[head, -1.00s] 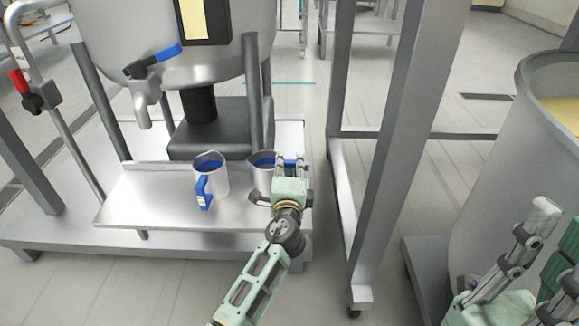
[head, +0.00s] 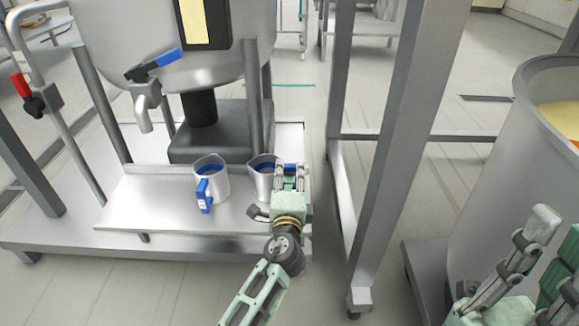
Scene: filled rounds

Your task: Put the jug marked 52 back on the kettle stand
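Two steel jugs with blue inside and blue handles stand upright on the steel kettle stand (head: 150,205). The left jug (head: 215,186) has its handle with a small white label toward me; I cannot read the number. The right jug (head: 262,183) is partly hidden by my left gripper (head: 289,178). That gripper's two fingers are at the jug's right side, with blue of its handle between them. I cannot tell whether they grip it or stand apart from it. My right gripper (head: 526,245) is at the lower right, far from the jugs; its finger opening is unclear.
The kettle (head: 130,40) with a blue-levered tap (head: 150,85) hangs over the stand. A grey steel post (head: 400,140) rises right of my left arm. A large round vat (head: 500,170) stands at the right. The stand's left part is bare.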

